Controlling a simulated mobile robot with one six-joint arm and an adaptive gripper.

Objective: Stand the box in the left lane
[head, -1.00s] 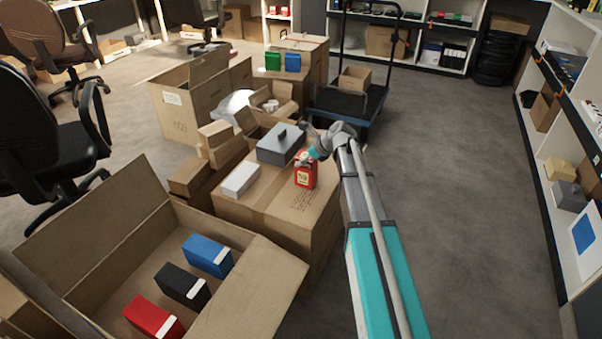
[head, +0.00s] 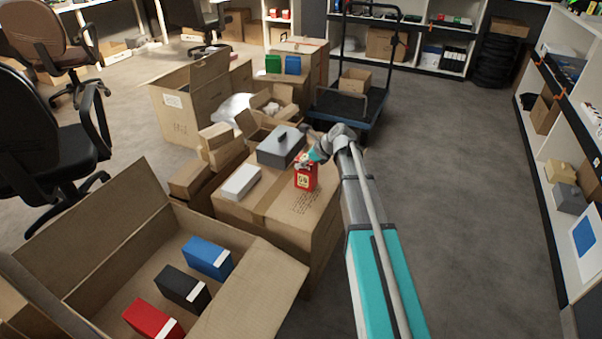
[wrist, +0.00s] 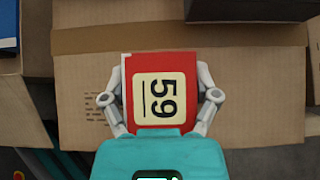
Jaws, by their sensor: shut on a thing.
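A red box (head: 311,172) with a cream label reading 59 is at the right part of a closed brown carton's top (head: 265,214) in the head view. My gripper (head: 306,163) is shut on the red box from above. In the wrist view the red box (wrist: 181,65) is between the two fingers of my gripper (wrist: 160,97), one finger on each side. I cannot tell whether its underside touches the carton. No marked lane can be made out for certain; a tape strip crosses the carton top.
An open carton (head: 105,235) at the front left holds red, black and blue boxes. A trolley (head: 345,104) stands behind. Floor at the right is clear.

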